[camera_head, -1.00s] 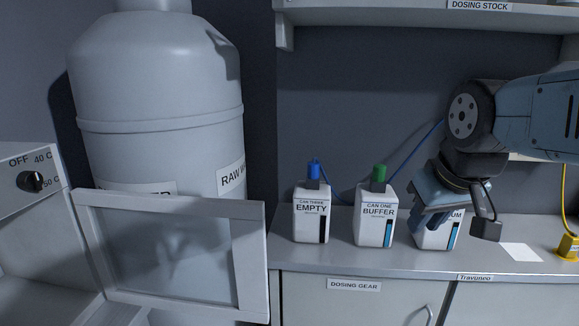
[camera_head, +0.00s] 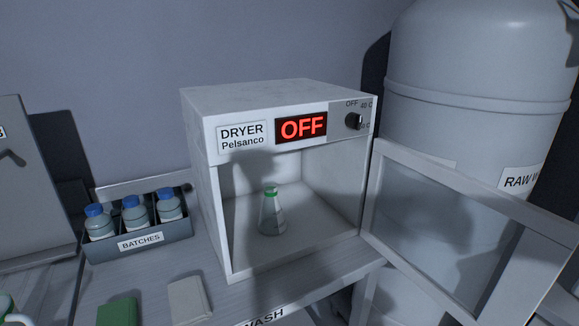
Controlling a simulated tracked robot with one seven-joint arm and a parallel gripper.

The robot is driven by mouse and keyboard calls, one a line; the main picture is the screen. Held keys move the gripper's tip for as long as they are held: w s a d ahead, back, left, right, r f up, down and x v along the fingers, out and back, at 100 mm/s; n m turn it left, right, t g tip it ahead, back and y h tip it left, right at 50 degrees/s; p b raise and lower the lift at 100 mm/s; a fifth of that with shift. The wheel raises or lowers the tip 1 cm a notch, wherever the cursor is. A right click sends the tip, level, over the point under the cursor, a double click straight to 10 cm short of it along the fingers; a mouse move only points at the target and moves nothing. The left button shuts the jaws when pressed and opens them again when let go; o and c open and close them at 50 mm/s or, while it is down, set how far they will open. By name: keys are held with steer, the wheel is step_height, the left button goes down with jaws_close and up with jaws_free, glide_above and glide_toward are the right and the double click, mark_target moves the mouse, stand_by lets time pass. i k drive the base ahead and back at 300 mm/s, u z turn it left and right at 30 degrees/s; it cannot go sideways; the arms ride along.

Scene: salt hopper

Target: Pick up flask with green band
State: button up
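The flask with the green band (camera_head: 271,213) stands upright inside the open dryer (camera_head: 208,190), on its floor a little left of the middle. It is a clear conical flask with a green ring at its neck. The dryer's display reads OFF. My gripper is not in view now, so its distance from the flask cannot be seen.
The dryer's glass door (camera_head: 440,232) stands open to the right, in front of a large grey tank (camera_head: 470,60). A BATCHES rack (camera_head: 140,241) with 3 blue-capped bottles is left of the dryer. A green block (camera_head: 117,312) and a pale block (camera_head: 189,300) lie on the front counter.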

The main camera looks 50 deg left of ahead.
mark_target(271, 221)
steer(key=z, duration=0.9)
steer(key=i, duration=0.1)
steer(key=u, duration=2.7)
steer(key=k, duration=0.7)
steer(key=u, duration=0.45)
steer(key=i, duration=0.5)
steer(key=u, duration=0.05)
